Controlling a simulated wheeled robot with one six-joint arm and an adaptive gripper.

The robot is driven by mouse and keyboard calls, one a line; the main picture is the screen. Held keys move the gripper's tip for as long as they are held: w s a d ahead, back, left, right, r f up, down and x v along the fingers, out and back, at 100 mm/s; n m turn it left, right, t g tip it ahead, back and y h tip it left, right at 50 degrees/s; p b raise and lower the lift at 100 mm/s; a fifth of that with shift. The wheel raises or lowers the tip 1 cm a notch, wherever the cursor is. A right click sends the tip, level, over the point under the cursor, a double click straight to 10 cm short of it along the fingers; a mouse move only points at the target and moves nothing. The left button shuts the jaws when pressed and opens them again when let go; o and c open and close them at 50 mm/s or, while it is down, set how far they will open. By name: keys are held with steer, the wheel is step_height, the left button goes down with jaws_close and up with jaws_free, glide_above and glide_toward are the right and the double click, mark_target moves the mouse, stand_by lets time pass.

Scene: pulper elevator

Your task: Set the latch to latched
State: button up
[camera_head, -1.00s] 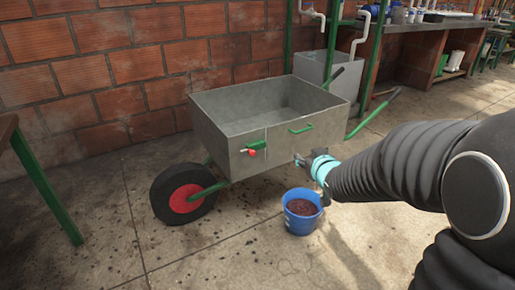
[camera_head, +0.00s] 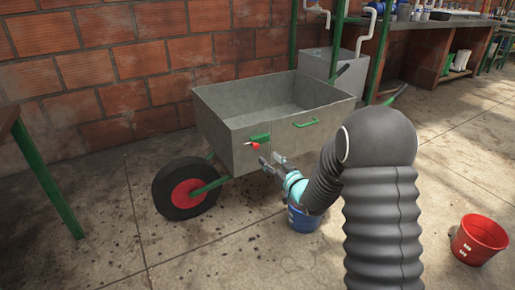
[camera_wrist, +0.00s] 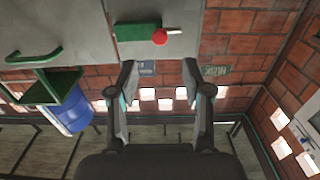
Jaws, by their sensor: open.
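The latch is a green bolt plate (camera_head: 260,138) with a red knob (camera_head: 254,146) on the front wall of a grey metal wheelbarrow box (camera_head: 225,140). In the wrist view the green plate (camera_wrist: 138,31) and the red knob (camera_wrist: 160,37) show near the top, with a short light rod at the knob's right. My gripper (camera_head: 272,161) is open and empty, just below and right of the latch. In the wrist view my gripper (camera_wrist: 158,68) has its fingers spread either side of the knob's line, with the knob beyond the tips and apart from them.
A green handle (camera_head: 305,122) is right of the latch. A blue bucket (camera_head: 302,222) stands below my gripper, partly hidden. A red bucket (camera_head: 478,238) is at the right. The wheel (camera_head: 187,188) is at the left. Floor in front is clear.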

mark_target(257, 146)
steer(key=x, duration=0.9)
jaws_close()
